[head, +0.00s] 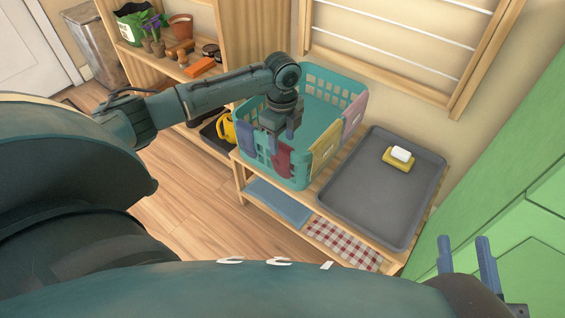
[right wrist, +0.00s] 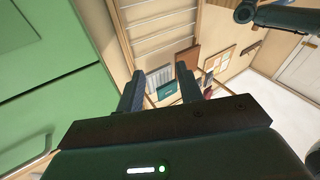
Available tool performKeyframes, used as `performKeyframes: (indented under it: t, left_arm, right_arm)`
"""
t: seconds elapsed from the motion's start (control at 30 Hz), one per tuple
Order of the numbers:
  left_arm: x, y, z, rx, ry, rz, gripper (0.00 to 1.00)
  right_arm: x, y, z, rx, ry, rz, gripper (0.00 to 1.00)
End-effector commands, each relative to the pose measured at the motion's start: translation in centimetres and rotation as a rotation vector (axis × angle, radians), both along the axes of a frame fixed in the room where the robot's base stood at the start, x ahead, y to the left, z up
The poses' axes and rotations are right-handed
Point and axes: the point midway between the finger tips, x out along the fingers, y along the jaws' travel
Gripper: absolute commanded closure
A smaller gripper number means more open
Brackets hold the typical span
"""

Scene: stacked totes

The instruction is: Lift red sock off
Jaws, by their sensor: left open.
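The red sock (head: 283,161) hangs over the near rim of a teal laundry basket (head: 321,90), on the outside of its wall. My left gripper (head: 281,132) is open and points down just above the rim by the red sock. Its wrist hides part of the basket's inside, and I cannot tell if the fingers touch the sock. My right gripper (head: 467,256) is open and empty at the lower right, away from the basket; its parted fingers also show in the right wrist view (right wrist: 163,88).
A blue-purple cloth (head: 247,142), a yellow cloth (head: 325,150) and a pink-purple cloth (head: 353,115) also hang on the basket. A grey tray (head: 365,200) with soap on a yellow dish (head: 397,163) stands right. Shelves are at left, green cabinets (head: 520,215) at right.

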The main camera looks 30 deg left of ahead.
Motion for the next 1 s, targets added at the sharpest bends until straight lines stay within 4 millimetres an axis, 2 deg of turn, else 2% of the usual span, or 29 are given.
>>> performKeyframes:
  t: [0.17, 0.4, 0.5, 0.67, 0.77, 1.0]
  left_arm:
    - [0.0, 0.0, -1.1, 0.001, 0.0, 0.001, 0.51]
    - [0.1, 0.1, -4.6, 0.0, 0.0, 0.001, 0.51]
    - [0.1, 0.1, -5.7, 0.001, 0.0, 0.001, 0.51]
    - [0.1, 0.1, -5.7, 0.001, -0.002, 0.0, 0.51]
    - [0.1, 0.1, -5.7, 0.001, -0.002, 0.0, 0.51]
    - [0.1, 0.1, -5.7, 0.001, -0.002, 0.0, 0.71]
  right_arm:
    - [0.0, 0.1, -0.1, 0.015, -0.002, 0.006, 0.64]
    - [0.1, 0.4, -1.3, 0.069, 0.007, 0.025, 0.64]
    - [0.0, 0.5, -0.8, 0.09, 0.002, 0.034, 0.64]
    - [0.1, 0.6, 0.5, 0.097, -0.023, 0.046, 0.64]
    - [0.1, 0.6, 0.6, 0.094, -0.025, 0.049, 0.64]
    - [0.0, 0.6, 0.3, 0.089, -0.022, 0.05, 0.64]
